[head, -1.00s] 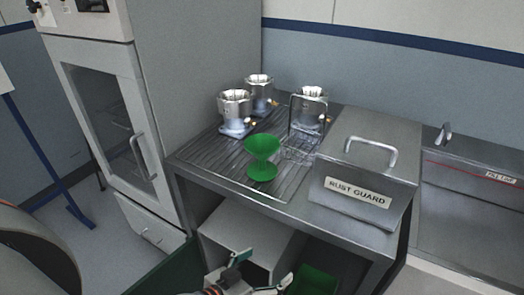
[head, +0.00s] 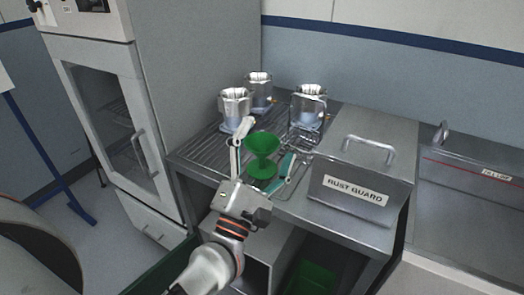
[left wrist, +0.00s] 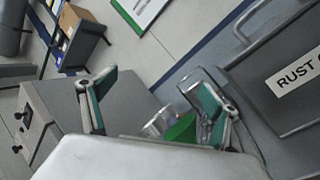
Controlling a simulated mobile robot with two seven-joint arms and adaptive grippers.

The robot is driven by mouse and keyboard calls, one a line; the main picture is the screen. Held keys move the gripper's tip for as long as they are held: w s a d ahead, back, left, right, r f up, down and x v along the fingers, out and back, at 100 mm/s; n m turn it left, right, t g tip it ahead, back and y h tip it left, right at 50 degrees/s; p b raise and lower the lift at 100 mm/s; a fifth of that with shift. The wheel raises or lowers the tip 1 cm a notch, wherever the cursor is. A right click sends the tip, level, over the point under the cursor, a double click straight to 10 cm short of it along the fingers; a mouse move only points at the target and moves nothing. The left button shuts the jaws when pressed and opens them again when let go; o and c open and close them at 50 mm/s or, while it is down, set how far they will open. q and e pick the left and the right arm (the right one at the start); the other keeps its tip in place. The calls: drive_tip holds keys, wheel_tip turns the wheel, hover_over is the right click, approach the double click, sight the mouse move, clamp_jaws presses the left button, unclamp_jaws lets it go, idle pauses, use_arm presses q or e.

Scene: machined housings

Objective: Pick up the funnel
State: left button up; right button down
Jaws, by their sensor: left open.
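The green funnel (head: 262,146) stands on the slatted top of the metal bench, wide mouth up, with a narrow waist and a flared green foot below. My left gripper (head: 265,156) is open, with one finger on the left side of the funnel and the other on its right. I cannot tell whether either finger touches it. In the left wrist view the green funnel (left wrist: 181,130) shows partly between the open fingers, its lower part hidden by the gripper body. My right gripper is not in view.
Several metal housings (head: 235,106) stand behind the funnel. A wire piece (head: 303,142) lies close to its right. A steel box labelled RUST GUARD (head: 352,190) stands further right. A tall cabinet (head: 110,120) closes off the left. A green bin (head: 312,279) sits below.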

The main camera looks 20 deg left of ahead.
use_arm(q)
drive_tip(key=w+a+f+n+g+y, duration=0.25)
drive_tip(key=a+n+y, duration=0.2)
drive_tip(key=n, duration=0.45)
drive_tip(key=n+g, duration=0.4)
drive_tip(key=n, duration=0.2)
approach(262, 142)
drive_tip(key=shift+w+a+f+t+y, duration=0.15)
drive_tip(key=shift+w+f+y, duration=0.1)
drive_tip(key=shift+w, duration=0.35)
drive_tip(key=shift+w+d+f+t+y, duration=0.1)
drive_tip(key=shift+w+f+y, duration=0.1)
drive_tip(key=shift+w, duration=0.4)
drive_tip(key=shift+x, duration=1.2)
drive_tip(key=p+x, duration=0.1)
drive_tip(key=x, duration=0.3)
drive_tip(key=shift+w+a+r, duration=0.1)
drive_tip(key=shift+a+r, duration=0.05)
drive_tip(key=shift+w+a, duration=0.15)
drive_tip(key=shift+w, duration=0.35)
drive_tip(key=c, duration=1.2)
